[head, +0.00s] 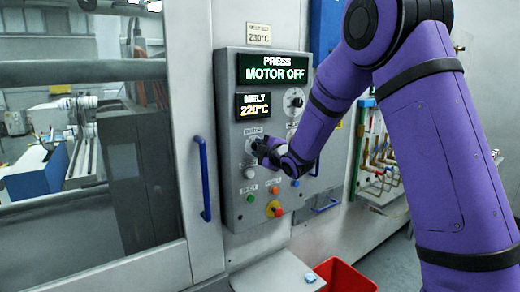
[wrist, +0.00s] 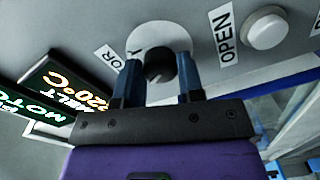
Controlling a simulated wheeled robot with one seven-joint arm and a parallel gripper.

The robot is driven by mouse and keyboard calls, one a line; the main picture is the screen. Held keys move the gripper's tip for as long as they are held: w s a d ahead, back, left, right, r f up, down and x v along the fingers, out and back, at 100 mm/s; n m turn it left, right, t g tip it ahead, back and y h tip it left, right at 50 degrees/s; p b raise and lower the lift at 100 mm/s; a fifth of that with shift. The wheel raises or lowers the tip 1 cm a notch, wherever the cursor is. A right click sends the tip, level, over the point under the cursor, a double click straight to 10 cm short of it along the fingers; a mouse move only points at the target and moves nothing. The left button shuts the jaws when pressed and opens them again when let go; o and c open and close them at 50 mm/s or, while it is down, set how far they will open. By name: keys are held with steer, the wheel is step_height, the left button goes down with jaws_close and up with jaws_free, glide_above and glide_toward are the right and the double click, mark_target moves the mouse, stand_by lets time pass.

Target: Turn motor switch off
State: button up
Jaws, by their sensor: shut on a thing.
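The motor switch (wrist: 159,67) is a dark round knob on a pale round plate in the wrist view, beside a label of which "OR" can be read. My gripper (wrist: 157,78) is shut on this knob, with one blue finger at each side. In the head view my gripper (head: 257,151) is at the left part of the grey control panel (head: 234,190) and covers most of the switch. The panel's top display (head: 274,69) reads "PRESS MOTOR OFF". The knob's pointing direction cannot be made out.
A white button (wrist: 265,30) labelled "OPEN" is close to the right of my gripper in the wrist view. Other knobs and coloured buttons, including a red-and-yellow one (head: 275,209), sit lower on the panel. A blue door handle (head: 203,180) stands left; a red bin (head: 340,277) is below.

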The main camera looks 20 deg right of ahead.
steer(key=shift+n, duration=0.9)
steer(key=o, duration=0.9)
steer(key=shift+s, duration=0.1)
steer(key=v, duration=1)
steer(key=shift+s, duration=0.3)
steer(key=shift+r, duration=0.1)
